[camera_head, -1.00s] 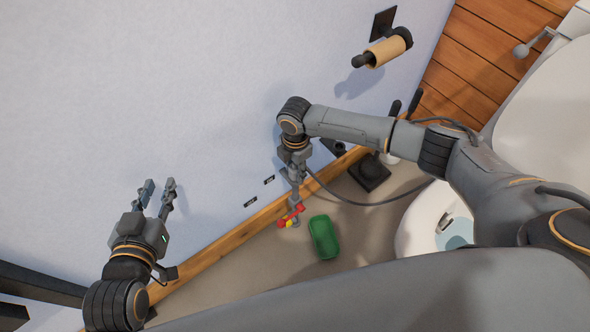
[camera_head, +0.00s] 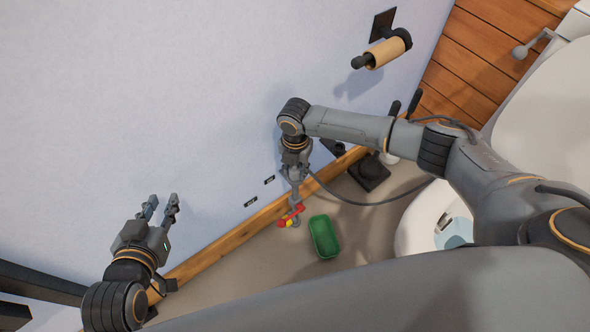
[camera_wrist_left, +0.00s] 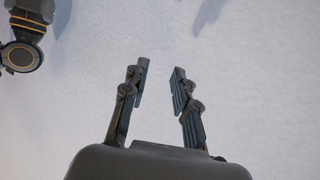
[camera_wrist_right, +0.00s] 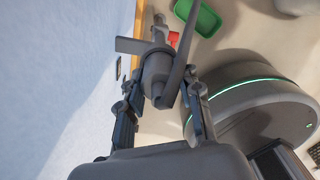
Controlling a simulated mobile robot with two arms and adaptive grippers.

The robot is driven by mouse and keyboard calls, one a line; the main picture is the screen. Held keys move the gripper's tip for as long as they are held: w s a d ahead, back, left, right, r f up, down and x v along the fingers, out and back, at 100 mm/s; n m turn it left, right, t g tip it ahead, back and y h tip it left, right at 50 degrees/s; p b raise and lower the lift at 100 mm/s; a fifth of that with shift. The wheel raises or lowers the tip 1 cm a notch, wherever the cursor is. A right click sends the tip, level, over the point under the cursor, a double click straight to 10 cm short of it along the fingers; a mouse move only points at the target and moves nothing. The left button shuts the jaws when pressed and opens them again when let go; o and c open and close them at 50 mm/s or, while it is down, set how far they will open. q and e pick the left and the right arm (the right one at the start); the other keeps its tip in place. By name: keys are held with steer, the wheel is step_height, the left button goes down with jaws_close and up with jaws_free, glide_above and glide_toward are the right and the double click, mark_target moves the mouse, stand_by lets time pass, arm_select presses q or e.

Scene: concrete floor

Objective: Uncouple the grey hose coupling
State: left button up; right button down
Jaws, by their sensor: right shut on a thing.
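The grey hose coupling (camera_wrist_right: 157,72) sits between the fingers of my right gripper (camera_wrist_right: 163,92) in the right wrist view, and the gripper is shut on it. A grey hose (camera_wrist_right: 180,50) runs across in front of the coupling. In the head view my right gripper (camera_head: 297,180) points down near the wall base, and its fingers largely hide the coupling.
A green tray (camera_head: 324,237) lies on the floor right of the red and yellow part. The hose (camera_head: 385,200) curves off to the right. A toilet paper holder (camera_head: 385,52) is on the wall above. The white toilet (camera_head: 418,222) stands at right.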

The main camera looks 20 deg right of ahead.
steer(key=c, duration=0.8)
jaws_free()
